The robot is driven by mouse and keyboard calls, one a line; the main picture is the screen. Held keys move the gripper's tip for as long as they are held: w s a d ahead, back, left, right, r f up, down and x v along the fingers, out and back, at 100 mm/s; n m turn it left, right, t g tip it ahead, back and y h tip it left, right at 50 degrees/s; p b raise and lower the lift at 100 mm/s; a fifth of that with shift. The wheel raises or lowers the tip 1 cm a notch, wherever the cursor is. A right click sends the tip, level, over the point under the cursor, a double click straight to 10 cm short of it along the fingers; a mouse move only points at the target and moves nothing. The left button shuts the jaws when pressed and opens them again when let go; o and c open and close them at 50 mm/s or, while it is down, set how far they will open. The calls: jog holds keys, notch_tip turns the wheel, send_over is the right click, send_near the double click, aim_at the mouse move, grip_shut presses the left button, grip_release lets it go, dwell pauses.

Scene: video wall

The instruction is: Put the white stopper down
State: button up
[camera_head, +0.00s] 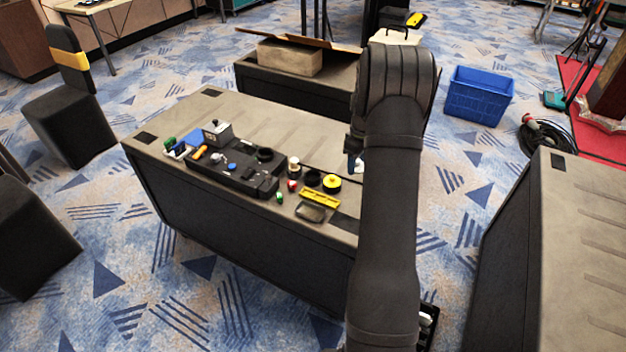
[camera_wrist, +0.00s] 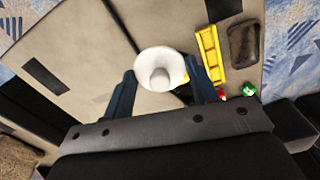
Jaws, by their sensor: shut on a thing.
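The white stopper (camera_wrist: 160,68) is round, with a wide pale rim and a greyer middle. In the wrist view it sits between the two dark blue fingers of my gripper (camera_wrist: 165,92), which is shut on it. In the head view my gripper (camera_head: 355,162) is mostly hidden behind my arm, near the right part of the grey-topped case (camera_head: 300,128). Only a small white bit of the stopper (camera_head: 361,165) shows there. The exact height above the case top cannot be told.
On the case lie a yellow tray (camera_head: 320,197), a dark dish (camera_head: 311,212), a yellow roll (camera_head: 332,183) and a black organizer (camera_head: 225,172) with small items. The yellow tray also shows right of my gripper in the wrist view (camera_wrist: 210,55).

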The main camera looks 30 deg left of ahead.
jog(key=a+n, duration=0.1)
jog(key=a, duration=0.1)
jog(key=a+r+n, duration=0.1)
jog(key=shift+a, duration=0.4)
jog(key=a+f, duration=0.2)
jog(key=a, duration=0.1)
jog(key=a+f, duration=0.2)
jog(key=a, duration=0.2)
jog(key=a+f, duration=0.2)
jog(key=a, duration=0.2)
jog(key=shift+s+a+f, duration=0.2)
jog(key=shift+s+f, duration=0.15)
jog(key=shift+f, duration=1.9)
jog(key=shift+f, duration=0.1)
jog(key=shift+f, duration=0.15)
jog(key=o, duration=0.9)
jog(key=shift+o, duration=0.2)
